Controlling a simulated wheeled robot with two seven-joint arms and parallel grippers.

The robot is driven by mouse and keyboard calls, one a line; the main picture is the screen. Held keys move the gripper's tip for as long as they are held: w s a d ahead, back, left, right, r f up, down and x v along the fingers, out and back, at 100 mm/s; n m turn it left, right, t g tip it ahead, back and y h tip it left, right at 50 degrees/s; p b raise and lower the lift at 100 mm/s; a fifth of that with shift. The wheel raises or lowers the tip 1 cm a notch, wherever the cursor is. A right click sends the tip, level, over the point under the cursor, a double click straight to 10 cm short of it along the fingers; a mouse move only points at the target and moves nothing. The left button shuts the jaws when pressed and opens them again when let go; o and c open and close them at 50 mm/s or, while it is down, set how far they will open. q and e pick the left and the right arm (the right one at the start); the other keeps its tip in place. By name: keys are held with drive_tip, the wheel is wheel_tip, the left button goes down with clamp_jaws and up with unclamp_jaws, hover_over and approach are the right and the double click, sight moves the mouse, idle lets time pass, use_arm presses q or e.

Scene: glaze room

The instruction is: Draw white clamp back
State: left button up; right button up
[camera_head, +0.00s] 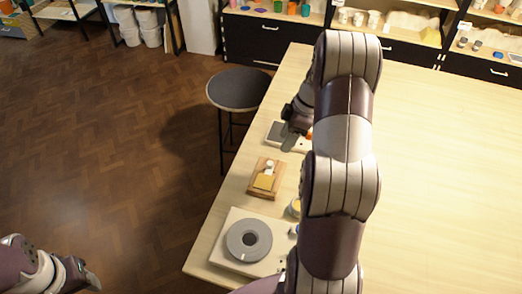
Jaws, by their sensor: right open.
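A small wooden board (257,188) lies near the table's left edge. A yellow block (264,182) is on it, with a small white part (270,167) just behind the block; this may be the white clamp, but it is too small to be sure. My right gripper (294,122) is open, farther back than the board, above or at a white device with a grey top (274,133). I cannot tell whether it touches the device. My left gripper (90,281) is at the bottom left, over the floor, away from the table; its fingers are unclear.
A grey wheel with a dark centre (236,252) sits on a pale base at the near left corner of the table. A round stool (238,89) stands left of the table. Shelves and dark drawers (255,36) line the back. The table's right side (440,180) is clear.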

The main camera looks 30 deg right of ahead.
sight(271, 163)
drive_tip(key=shift+n, duration=0.8)
drive_tip(key=x, duration=0.4)
drive_tip(key=w+d+p+x, duration=0.1)
drive_tip(key=x, duration=0.2)
drive_tip(key=p+x, duration=0.1)
drive_tip(key=x, duration=0.3)
drive_tip(key=shift+w+d+f, duration=0.3)
drive_tip(key=shift+w+f, duration=0.1)
drive_tip(key=shift+f, duration=0.05)
use_arm(q)
drive_tip(key=r, duration=0.2)
drive_tip(key=shift+a+r, duration=0.35)
use_arm(e)
drive_tip(key=shift+a+f+t, duration=0.15)
drive_tip(key=shift+f+t, duration=0.1)
drive_tip(key=shift+t, duration=0.05)
use_arm(q)
drive_tip(key=shift+w, duration=0.1)
use_arm(e)
clamp_jaws()
